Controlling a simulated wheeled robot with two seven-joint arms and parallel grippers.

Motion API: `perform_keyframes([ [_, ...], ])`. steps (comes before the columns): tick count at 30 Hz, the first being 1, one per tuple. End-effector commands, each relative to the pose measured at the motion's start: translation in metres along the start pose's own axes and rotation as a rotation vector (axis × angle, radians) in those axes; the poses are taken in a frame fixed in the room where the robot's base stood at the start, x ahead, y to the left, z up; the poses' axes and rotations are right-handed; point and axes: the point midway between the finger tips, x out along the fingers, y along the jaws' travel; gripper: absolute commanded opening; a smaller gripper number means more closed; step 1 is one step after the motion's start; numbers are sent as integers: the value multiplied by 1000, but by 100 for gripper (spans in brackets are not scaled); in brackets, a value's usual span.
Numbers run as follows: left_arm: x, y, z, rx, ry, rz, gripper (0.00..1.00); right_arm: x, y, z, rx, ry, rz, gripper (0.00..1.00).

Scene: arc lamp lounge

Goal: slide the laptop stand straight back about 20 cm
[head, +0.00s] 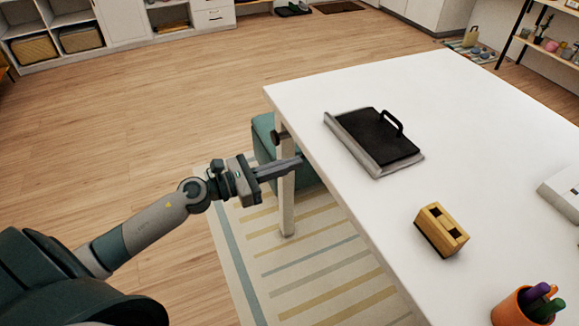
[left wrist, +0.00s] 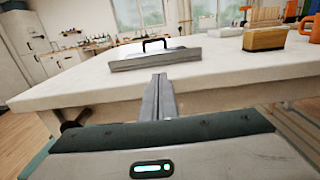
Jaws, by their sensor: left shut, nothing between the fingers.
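The laptop stand (head: 372,140) lies on the white table (head: 300,100) near its left edge. It has a black top, a silver front lip and a black handle at its far side. In the left wrist view the laptop stand (left wrist: 155,60) is straight ahead, beyond the fingers. My left gripper (head: 298,162) is shut and empty, just off the table's left edge and apart from the stand. Its closed fingers also show in the left wrist view (left wrist: 159,78), pointing toward the stand. My right gripper is not in view.
A yellow-brown block with dark slots (head: 441,230) and an orange cup with pens (head: 527,306) stand nearer on the table. A white object (head: 562,195) is at the right edge. The tabletop behind the stand is clear. A teal seat (head: 264,135) is beside the table.

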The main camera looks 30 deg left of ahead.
Motion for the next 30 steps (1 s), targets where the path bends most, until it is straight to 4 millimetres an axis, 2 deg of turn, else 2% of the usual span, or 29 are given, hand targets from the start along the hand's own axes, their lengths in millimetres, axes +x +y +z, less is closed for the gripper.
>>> perform_keyframes([
  [8, -1, 0, 0, 0, 0, 0, 0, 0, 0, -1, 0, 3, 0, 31],
  [10, -1, 0, 0, -1, 0, 0, 0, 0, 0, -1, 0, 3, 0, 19],
  [12, -1, 1, -3, -16, 1, 5, 0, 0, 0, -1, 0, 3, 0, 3],
  [14, -1, 3, -8, -49, 1, 15, 0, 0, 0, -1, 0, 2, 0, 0],
  [17, -2, 10, -28, -173, 4, 52, 0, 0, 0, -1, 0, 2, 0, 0],
  [20, -5, 21, -66, -397, 4, 120, 0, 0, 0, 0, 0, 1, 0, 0],
  [23, -14, 30, -125, -721, -4, 227, 0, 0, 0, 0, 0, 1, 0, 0],
  [26, -30, 30, -206, -1124, -28, 376, 0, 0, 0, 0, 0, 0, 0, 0],
  [27, -40, 24, -245, -1300, -45, 450, 0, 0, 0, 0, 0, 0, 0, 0],
  [29, -57, 9, -302, -1564, -80, 568, 0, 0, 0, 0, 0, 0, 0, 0],
  [30, -70, -6, -339, -1731, -107, 650, 0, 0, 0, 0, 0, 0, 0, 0],
])
